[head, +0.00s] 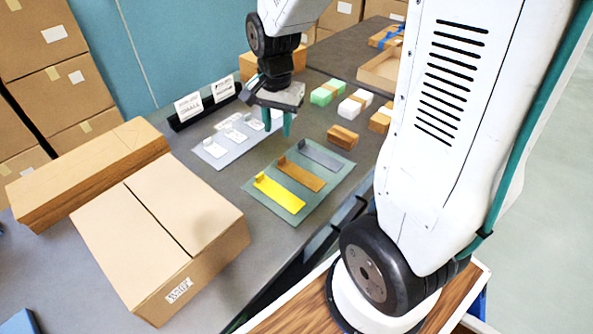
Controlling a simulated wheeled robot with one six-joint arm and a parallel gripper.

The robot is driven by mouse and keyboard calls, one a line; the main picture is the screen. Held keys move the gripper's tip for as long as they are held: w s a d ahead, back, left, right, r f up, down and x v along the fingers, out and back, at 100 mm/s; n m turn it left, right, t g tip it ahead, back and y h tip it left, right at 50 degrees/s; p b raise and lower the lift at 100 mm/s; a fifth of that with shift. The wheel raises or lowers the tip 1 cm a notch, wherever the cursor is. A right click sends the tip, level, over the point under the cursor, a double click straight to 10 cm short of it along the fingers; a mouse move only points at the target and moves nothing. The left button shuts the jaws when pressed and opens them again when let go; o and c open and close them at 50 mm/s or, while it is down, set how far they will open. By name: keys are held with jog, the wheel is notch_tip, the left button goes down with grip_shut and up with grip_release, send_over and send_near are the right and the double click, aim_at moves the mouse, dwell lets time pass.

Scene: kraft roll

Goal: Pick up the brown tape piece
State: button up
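The brown tape piece (303,176) lies on a green mat (289,216), with a small raised tab at its left end. It lies between a yellow tape piece (279,194) and a grey tape piece (321,156). My gripper (278,126) points down with its two teal fingers apart and nothing seen between them. In the picture it is above and a little left of the brown piece, near the mat's far corner. Its exact height above the table cannot be told. The brown piece is fully in view.
A grey sheet with white pieces (212,153) lies left of the gripper. Black holders with labels (205,101) stand behind it. A large carton (160,235) stands at front left. Small wrapped blocks (342,137) lie to the right. The table between carton and mat is clear.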

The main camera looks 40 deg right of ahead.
aim_at(281, 164)
jog(key=w+d+f+m, duration=0.1)
jog(key=f, duration=0.4)
jog(key=w+d+f+m, duration=0.1)
jog(key=w+f, duration=0.1)
jog(key=f, duration=0.3)
jog(key=w+d+f+m, duration=0.1)
jog(key=f+m, duration=0.1)
jog(key=f, duration=0.3)
jog(key=shift+w+d+f, duration=0.15)
jog(key=shift+d+f, duration=0.05)
jog(key=shift+f, duration=0.15)
grip_shut()
